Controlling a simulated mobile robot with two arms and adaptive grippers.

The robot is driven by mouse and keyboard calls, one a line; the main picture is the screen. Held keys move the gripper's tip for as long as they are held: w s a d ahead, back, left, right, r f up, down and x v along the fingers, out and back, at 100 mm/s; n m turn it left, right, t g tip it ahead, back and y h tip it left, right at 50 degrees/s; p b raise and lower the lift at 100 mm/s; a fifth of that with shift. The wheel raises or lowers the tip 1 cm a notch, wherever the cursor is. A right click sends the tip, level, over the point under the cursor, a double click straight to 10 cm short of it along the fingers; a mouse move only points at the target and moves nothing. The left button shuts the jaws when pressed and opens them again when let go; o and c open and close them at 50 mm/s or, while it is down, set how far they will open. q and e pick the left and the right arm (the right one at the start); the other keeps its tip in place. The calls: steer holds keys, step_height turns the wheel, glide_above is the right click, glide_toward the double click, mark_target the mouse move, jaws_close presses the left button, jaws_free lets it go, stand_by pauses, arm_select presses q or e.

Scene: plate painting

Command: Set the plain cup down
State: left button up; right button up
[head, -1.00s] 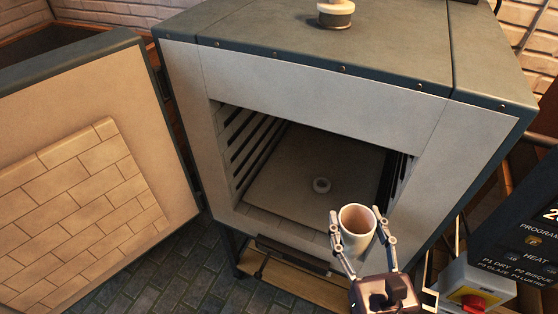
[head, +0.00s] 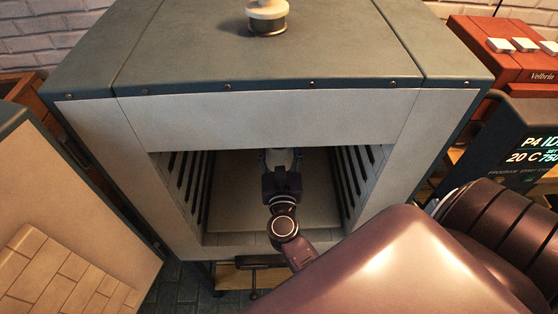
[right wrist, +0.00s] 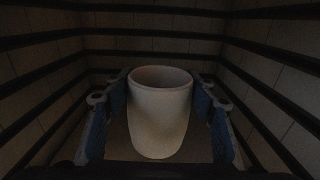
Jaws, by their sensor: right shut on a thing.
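The plain cup (right wrist: 159,120) is upright between the two fingers of my right gripper (right wrist: 160,112) in the right wrist view. The fingers are shut on its sides. In the head view, my right gripper (head: 281,165) is inside the open kiln (head: 270,122), well past the front opening, and mostly hides the cup. The kiln floor (head: 232,212) is bare where it shows. I cannot tell whether the cup's base touches the floor. My left gripper is not in view.
Ribbed side walls (head: 355,180) stand close on both sides of the chamber. The kiln door (head: 70,240) is swung open at the left. A control panel (head: 535,150) and a red box (head: 505,60) are at the right.

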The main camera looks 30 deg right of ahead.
mark_target(279, 164)
step_height(279, 164, down, 5)
steer(key=b, duration=0.3)
steer(key=shift+f+b, duration=0.15)
steer(key=shift+b, duration=0.25)
step_height(279, 164, down, 3)
steer(key=b, duration=0.3)
steer(key=shift+f, duration=0.3)
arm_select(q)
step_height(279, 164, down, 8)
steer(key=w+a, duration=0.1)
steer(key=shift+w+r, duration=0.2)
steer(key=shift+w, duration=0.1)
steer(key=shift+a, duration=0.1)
arm_select(e)
steer(key=shift+f, duration=0.1)
steer(key=o, duration=1.5)
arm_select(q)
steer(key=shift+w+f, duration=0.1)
